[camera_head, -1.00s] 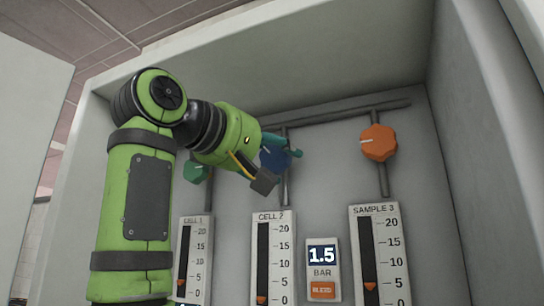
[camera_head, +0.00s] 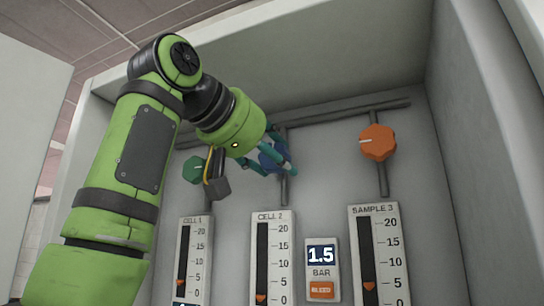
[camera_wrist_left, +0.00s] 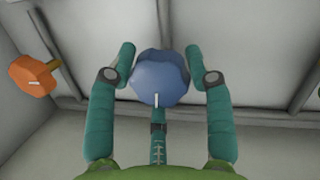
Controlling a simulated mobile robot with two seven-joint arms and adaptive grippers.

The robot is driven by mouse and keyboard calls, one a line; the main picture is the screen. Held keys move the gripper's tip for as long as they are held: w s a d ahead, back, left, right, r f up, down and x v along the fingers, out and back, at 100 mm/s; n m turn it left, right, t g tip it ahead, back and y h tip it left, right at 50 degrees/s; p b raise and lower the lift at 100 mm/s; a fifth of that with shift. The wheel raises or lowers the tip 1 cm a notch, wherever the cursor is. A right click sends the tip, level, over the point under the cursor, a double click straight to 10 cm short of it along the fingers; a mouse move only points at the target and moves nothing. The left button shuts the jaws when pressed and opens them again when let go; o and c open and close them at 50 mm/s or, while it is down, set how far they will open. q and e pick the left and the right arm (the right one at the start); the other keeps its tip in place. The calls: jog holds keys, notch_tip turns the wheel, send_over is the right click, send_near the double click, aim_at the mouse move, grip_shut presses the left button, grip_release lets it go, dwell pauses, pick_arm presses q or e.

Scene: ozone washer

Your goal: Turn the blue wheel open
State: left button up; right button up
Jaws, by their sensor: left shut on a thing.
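The blue wheel (camera_head: 267,162) sits on the pipe above the CELL 2 gauge, partly hidden by my fingers in the head view. My left gripper (camera_head: 272,154) is shut on it. In the wrist view the blue wheel (camera_wrist_left: 160,75) lies between the two teal side fingers of my left gripper (camera_wrist_left: 160,62), with a third finger below it. A short white mark on the wheel's face points toward the bottom of the wrist view. My right gripper is in neither view.
A green wheel (camera_head: 193,169) is close to the left, beside my wrist. An orange wheel (camera_head: 378,142) is at the right, clear of the arm. Below are the CELL 1 (camera_head: 194,238), CELL 2 (camera_head: 272,250) and SAMPLE 3 (camera_head: 377,250) gauges and a 1.5 BAR display (camera_head: 321,255). Cabinet walls enclose the sides and top.

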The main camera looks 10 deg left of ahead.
pick_arm(q)
jog(key=m, duration=0.1)
jog(key=f+m+y, duration=0.1)
jog(key=m, duration=0.1)
jog(key=shift+w+d+y, duration=0.1)
jog(key=shift+w+y, duration=0.1)
jog(key=shift+y, duration=0.1)
jog(key=m+y, duration=0.1)
jog(key=m, duration=0.2)
jog(key=m+y, duration=0.1)
jog(key=m, duration=0.2)
jog(key=shift+m+y, duration=0.3)
jog(key=shift+y, duration=0.1)
jog(key=shift+r+m+t+y, duration=0.15)
jog(key=shift+m+t+y, duration=0.2)
jog(key=shift+m, duration=0.75)
jog(key=o, duration=1.1)
jog(key=shift+o, duration=0.2)
jog(key=shift+w+a+r, duration=0.1)
jog(key=shift+w+a, duration=0.05)
jog(key=shift+a, duration=0.2)
